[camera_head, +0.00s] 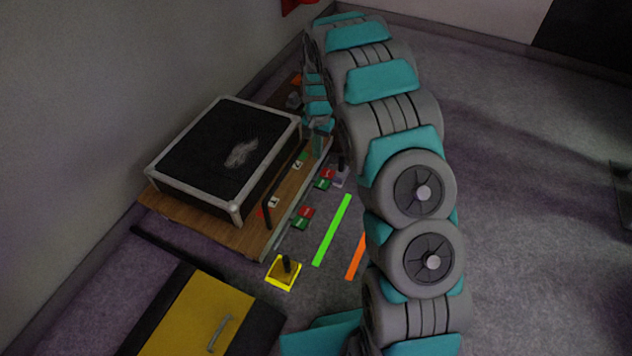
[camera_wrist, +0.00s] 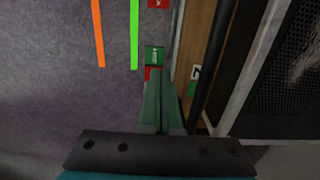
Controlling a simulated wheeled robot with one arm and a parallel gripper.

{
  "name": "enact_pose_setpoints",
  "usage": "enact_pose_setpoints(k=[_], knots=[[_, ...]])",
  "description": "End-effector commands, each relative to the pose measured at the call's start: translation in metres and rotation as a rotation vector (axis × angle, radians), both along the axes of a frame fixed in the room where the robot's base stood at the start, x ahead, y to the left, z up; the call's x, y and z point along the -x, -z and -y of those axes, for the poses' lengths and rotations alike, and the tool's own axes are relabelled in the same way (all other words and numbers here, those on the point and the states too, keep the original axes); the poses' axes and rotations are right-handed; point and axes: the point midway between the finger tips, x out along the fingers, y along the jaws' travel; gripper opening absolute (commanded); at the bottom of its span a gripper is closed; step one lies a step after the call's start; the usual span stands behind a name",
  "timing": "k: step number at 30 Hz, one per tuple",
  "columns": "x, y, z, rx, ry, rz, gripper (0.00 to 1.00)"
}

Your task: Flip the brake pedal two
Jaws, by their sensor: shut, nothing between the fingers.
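My gripper (camera_head: 318,143) is at the far end of the wooden board (camera_head: 247,238), beside its long edge. In the wrist view my gripper (camera_wrist: 160,84) is shut and empty, its green fingertips close together over the board's edge strip. Just ahead of and partly behind the tips are a green label (camera_wrist: 155,55) and a red label (camera_wrist: 152,73). A white tag (camera_wrist: 195,72) with a dark mark lies on the board right of the fingers; its mark is too small to read surely. I cannot pick out brake pedal two; the fingers may hide it.
A black case (camera_head: 215,150) with a silver frame stands on the board. A dark bar (camera_wrist: 214,55) runs right of the fingers. Green tape (camera_head: 332,230) and orange tape (camera_head: 356,258) lie on the floor. A yellow pad (camera_head: 283,273) with a dark post lies near the board's near corner.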

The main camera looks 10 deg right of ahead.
Motion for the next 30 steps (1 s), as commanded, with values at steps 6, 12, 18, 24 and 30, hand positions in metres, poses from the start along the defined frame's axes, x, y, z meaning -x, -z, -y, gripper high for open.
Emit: enact_pose_setpoints(k=[6,12,18,24,30], knots=[[0.000,0.000,0.000,0.001,0.000,0.001,0.00],[0.000,0.003,0.000,0.001,-0.001,0.001,0.00],[0.001,0.022,-0.001,0.000,-0.001,0.000,0.00],[0.003,0.058,-0.001,0.000,-0.001,-0.003,0.00],[0.005,0.097,-0.002,0.000,-0.001,-0.004,0.00]])
